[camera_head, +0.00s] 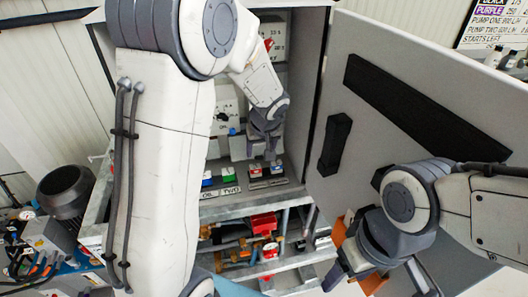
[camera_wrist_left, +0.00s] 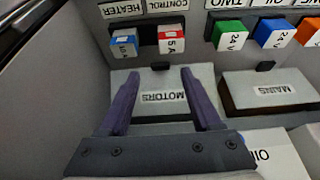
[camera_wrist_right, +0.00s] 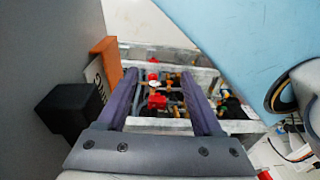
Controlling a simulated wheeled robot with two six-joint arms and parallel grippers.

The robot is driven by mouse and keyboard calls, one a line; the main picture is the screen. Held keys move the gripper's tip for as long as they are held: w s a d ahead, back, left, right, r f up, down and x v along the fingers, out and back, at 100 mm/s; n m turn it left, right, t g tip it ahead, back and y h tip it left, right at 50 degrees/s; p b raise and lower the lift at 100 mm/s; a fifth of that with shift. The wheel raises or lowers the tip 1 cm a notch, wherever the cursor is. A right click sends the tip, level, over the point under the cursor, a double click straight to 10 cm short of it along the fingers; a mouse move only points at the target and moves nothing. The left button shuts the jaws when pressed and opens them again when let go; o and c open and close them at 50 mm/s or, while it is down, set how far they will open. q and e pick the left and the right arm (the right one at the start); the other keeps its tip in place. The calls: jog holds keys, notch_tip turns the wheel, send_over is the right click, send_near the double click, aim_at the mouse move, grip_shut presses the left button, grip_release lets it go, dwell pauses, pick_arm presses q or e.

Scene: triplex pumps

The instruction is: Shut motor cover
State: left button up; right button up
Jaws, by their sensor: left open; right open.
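The motor cover (camera_wrist_left: 160,97) is a light grey panel labelled MOTORS, upside down in the left wrist view. It lies between and beyond the fingers of my left gripper (camera_wrist_left: 160,72). I cannot tell whether the fingers touch it or whether it is fully shut. In the head view my left gripper (camera_head: 264,143) reaches into the open cabinet, pointing down and empty. My right gripper (camera_head: 350,262) is open and empty, in front of the cabinet's open door. It also shows in the right wrist view (camera_wrist_right: 158,72), above the pipework.
A similar MAINS cover (camera_wrist_left: 270,92) sits right of the motor cover, with coloured fuse blocks (camera_wrist_left: 228,33) beyond. The large grey door (camera_head: 400,60) stands open at the right with black bars on it. An orange part (camera_wrist_right: 107,65) is near my right gripper. Pipes with red valves (camera_head: 264,223) lie below.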

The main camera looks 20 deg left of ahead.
pick_arm(q)
jog(key=shift+x, duration=1.4)
grip_shut()
